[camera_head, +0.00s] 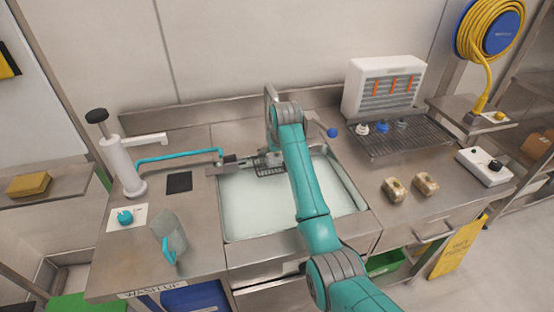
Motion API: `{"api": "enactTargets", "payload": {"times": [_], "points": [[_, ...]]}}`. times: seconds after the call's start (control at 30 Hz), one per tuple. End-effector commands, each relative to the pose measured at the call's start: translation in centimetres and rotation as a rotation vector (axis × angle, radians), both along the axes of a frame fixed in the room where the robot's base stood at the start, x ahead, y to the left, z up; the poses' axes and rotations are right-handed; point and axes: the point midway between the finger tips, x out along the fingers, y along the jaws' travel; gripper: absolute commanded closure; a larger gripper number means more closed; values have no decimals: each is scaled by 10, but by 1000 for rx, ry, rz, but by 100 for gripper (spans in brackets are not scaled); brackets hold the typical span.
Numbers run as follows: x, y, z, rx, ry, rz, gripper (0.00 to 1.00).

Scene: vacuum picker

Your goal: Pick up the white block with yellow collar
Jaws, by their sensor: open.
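A small white block with a round yellow part (496,116) lies on the raised metal shelf at the right, below the hose reel. It is small here, so I cannot tell whether the yellow part is a collar. My gripper (269,162) is at the back of the sink, far to the left of this block and apart from it. It is open, and my arm partly hides it. I see nothing held in it.
The sink (237,205) holds pale liquid. A drying rack (420,137) bears small white and blue pieces. Two beige blocks (394,189) and a white switch box (484,166) stand at right. A jug (171,232) and a pump (121,160) stand at left.

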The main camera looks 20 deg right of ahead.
Motion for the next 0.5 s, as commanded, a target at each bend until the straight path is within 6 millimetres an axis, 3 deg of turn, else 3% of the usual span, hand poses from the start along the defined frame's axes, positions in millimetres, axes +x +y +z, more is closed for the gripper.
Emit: {"api": "enactTargets", "payload": {"times": [0.17,0.43,0.5], "points": [[0,0,0,0,0,0,0],[0,0,0,0,0,0,65],[0,0,0,0,0,0,71]]}}
